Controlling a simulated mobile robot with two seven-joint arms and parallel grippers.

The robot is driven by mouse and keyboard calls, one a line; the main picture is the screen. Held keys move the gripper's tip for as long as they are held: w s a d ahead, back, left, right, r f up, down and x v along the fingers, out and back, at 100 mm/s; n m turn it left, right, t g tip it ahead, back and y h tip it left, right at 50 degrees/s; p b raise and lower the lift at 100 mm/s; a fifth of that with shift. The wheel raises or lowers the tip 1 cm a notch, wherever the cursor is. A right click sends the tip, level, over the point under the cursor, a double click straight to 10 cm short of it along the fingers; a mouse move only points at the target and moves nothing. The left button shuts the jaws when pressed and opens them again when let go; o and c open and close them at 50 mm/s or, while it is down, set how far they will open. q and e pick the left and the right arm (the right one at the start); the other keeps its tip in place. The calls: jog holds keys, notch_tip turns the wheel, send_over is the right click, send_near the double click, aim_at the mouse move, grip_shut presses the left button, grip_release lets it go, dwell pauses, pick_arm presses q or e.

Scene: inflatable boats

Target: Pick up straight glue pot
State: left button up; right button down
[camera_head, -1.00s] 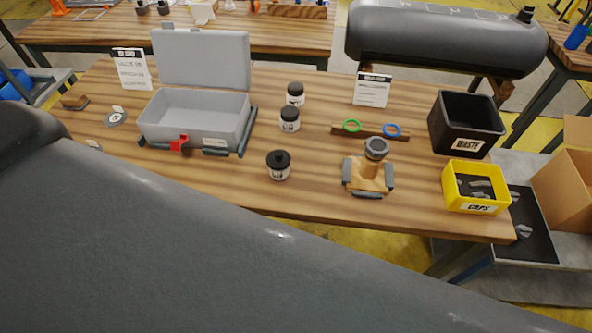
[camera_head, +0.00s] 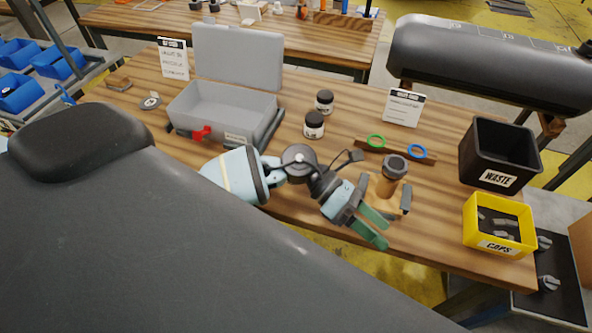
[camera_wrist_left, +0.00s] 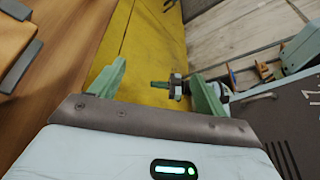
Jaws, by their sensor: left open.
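Two glue pots, white jars with black lids, stand upright on the wooden table: one farther back (camera_head: 324,102) and one nearer (camera_head: 314,126). A third pot, in front of them a second ago, is not clearly visible now; my left arm crosses that spot. I cannot tell which pot is the straight one. My left gripper (camera_head: 378,229) is open and empty at the table's front edge, right of the pots and by the wooden fixture. In the left wrist view its green fingers (camera_wrist_left: 158,85) stand apart with yellow floor beyond. My right gripper is not in view.
An open grey case (camera_head: 222,112) stands left of the pots. A wooden fixture with a dark fitting (camera_head: 394,167) is beside my gripper. Green and blue rings (camera_head: 397,146) sit on a rack. A black waste bin (camera_head: 499,153) and yellow caps bin (camera_head: 499,224) stand right.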

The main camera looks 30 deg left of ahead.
pick_arm(q)
jog(key=w+a+m+y, duration=0.2)
jog(key=a+y, duration=0.3)
jog(key=a, duration=0.3)
jog(key=w+a+m+y, duration=0.2)
jog(key=w+a+y, duration=0.3)
jog(key=a, duration=0.4)
jog(key=w+a+m+t+y+b, duration=0.1)
jog(key=w+a+m+y, duration=0.2)
jog(key=a, duration=0.5)
jog(key=shift+w+a+r+y, duration=0.2)
jog(key=shift+w+r+y, duration=0.2)
jog(key=shift+y, duration=0.5)
jog(key=shift+f, duration=1.35)
jog(key=shift+s+d+f, duration=0.1)
jog(key=shift+s+f, duration=0.1)
jog(key=shift+f, duration=0.25)
jog(key=shift+s+d+f+p, duration=0.15)
jog(key=shift+f+p, duration=0.25)
jog(key=shift+f, duration=1.75)
jog(key=c, duration=0.9)
